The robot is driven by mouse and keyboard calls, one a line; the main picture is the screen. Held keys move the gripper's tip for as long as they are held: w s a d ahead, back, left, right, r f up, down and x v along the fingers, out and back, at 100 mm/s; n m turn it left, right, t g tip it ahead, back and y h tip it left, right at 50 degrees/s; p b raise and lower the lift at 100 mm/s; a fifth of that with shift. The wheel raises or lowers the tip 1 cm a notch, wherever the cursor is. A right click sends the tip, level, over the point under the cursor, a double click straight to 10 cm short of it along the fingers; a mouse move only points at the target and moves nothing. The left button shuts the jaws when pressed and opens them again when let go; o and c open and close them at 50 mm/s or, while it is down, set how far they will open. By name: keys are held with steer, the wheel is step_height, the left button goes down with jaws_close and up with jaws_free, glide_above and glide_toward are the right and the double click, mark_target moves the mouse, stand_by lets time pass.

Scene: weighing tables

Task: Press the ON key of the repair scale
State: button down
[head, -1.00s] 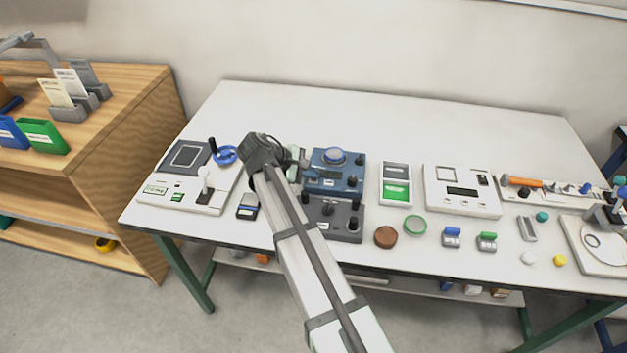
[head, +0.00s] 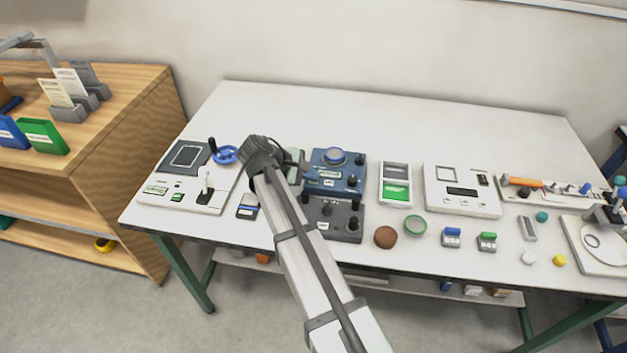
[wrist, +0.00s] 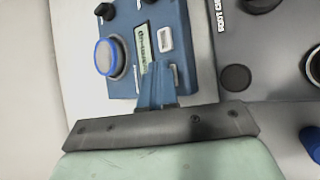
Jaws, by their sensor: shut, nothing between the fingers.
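A blue device (head: 343,174) with a round blue-rimmed disc and dark knobs stands near the table's middle left. In the wrist view the blue device (wrist: 181,62) shows a display strip (wrist: 144,46) and a pale square key (wrist: 165,39); its marking is too small to read. I cannot tell from any label that this is the repair scale. My gripper (wrist: 156,72) is shut and empty, its fingertips over the device's near edge, beside the display and short of the pale key. Contact cannot be told. In the head view my gripper (head: 299,166) is just left of the device, its fingertips largely hidden.
A dark grey box (head: 345,222) with knobs adjoins the blue device in front. A white scale-like unit (head: 460,205) stands to the right, a pale panel (head: 155,205) with a lever to the left. Small objects line the front; the back of the table is clear.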

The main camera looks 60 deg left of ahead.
mark_target(311, 183)
steer(key=shift+r, duration=0.8)
steer(key=shift+r, duration=0.15)
steer(key=shift+r, duration=2.4)
